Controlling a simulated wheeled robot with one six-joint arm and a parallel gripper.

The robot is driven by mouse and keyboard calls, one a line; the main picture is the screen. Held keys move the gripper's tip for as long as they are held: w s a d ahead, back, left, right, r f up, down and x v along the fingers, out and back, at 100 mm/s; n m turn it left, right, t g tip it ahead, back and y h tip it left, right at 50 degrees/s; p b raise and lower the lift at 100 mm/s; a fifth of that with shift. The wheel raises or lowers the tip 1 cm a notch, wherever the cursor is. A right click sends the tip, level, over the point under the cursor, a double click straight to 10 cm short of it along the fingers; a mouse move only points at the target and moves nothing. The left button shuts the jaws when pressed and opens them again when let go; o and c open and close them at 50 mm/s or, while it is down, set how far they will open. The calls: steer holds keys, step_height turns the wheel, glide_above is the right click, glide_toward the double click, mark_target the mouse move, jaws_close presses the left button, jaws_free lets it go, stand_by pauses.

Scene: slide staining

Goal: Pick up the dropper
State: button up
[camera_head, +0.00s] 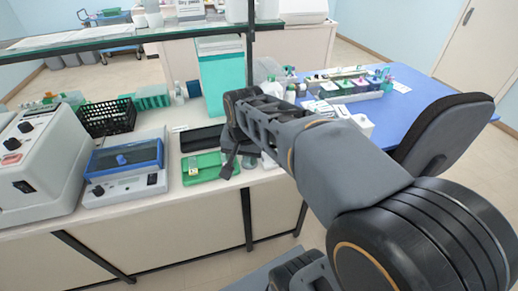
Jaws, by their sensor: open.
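My gripper (236,162) reaches over the bench and points down beside the right end of a green tray (211,173). Its dark fingers are small in this view and look apart, with nothing seen between them. I cannot make out a dropper for certain; it may be hidden by my gripper or arm, or too small to tell. A small pale item (194,166) lies on the left part of the tray.
A black tray (203,138) lies behind the green one. A blue-lidded device (126,157) and a white machine (38,160) stand to the left. A black basket (106,117) is behind them. A glass shelf (130,36) hangs above. A blue table (405,108) holds several bottles.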

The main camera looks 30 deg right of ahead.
steer(key=w+d+r+m+g+p, duration=0.1)
steer(key=w+d+m, duration=0.3)
steer(key=w+m, duration=0.3)
steer(key=w+d+m+g+p, duration=0.1)
steer(key=w+d+m, duration=0.3)
steer(key=w+m, duration=0.3)
steer(key=shift+m+g, duration=0.4)
steer(key=shift+m, duration=0.3)
steer(key=f, duration=0.4)
steer(key=w+f, duration=0.1)
steer(key=f, duration=0.2)
steer(key=shift+d, duration=0.4)
steer(key=shift+s+a+f+p, duration=0.1)
steer(key=shift+f+p, duration=0.2)
steer(key=shift+f, duration=1.45)
steer(key=shift+s+f+p, duration=0.1)
steer(key=shift+f+p, duration=0.2)
steer(key=shift+f, duration=1.4)
jaws_close()
steer(key=shift+r, duration=0.15)
